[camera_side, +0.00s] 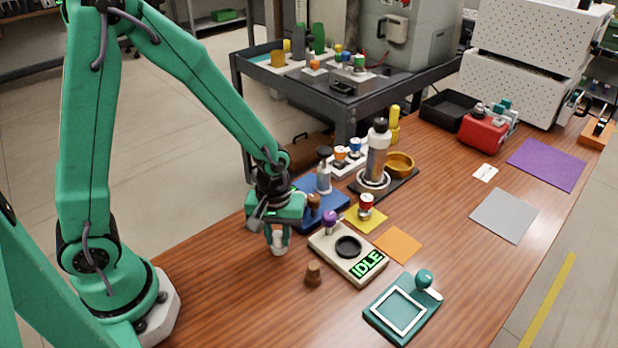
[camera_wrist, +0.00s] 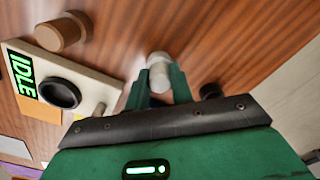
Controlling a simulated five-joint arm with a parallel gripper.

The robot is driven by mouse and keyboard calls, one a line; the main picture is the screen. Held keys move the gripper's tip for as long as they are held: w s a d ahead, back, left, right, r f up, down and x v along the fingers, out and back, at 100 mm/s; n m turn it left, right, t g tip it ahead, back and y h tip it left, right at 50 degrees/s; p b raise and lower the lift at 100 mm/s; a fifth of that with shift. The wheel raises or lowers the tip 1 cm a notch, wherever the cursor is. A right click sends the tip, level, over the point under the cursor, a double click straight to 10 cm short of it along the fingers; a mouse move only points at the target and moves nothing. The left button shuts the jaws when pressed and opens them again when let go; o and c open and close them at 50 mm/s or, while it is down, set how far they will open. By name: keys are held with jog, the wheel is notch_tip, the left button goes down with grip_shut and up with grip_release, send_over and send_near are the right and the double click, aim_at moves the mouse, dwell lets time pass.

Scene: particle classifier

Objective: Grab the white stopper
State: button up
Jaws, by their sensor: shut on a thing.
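The white stopper (camera_side: 278,243) is between the fingers of my gripper (camera_side: 277,231), at the left of the workbench. It also shows in the wrist view (camera_wrist: 158,72), between the two green fingertips (camera_wrist: 155,90). My gripper is shut on it and points down. The stopper's lower end sticks out below the fingers. I cannot tell whether it touches the wood or hangs just above it.
A beige device (camera_side: 325,246) with a dark round well and a green IDLE display stands right of my gripper. A brown stopper (camera_side: 313,274) stands in front of it. A blue tray (camera_side: 328,212) lies behind. A teal scale (camera_side: 403,310) is at the front. Bare wood lies front left.

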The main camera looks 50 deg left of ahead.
aim_at(278, 235)
jog(key=shift+r, duration=0.1)
jog(key=shift+r, duration=1.15)
grip_shut()
jog(key=shift+s+d+r, duration=0.1)
jog(key=shift+r, duration=0.85)
jog(key=s+d+r, duration=0.6)
jog(key=s+d, duration=0.1)
jog(key=d, duration=0.1)
jog(key=shift+s+d+r, duration=0.25)
jog(key=shift+d+r, duration=0.05)
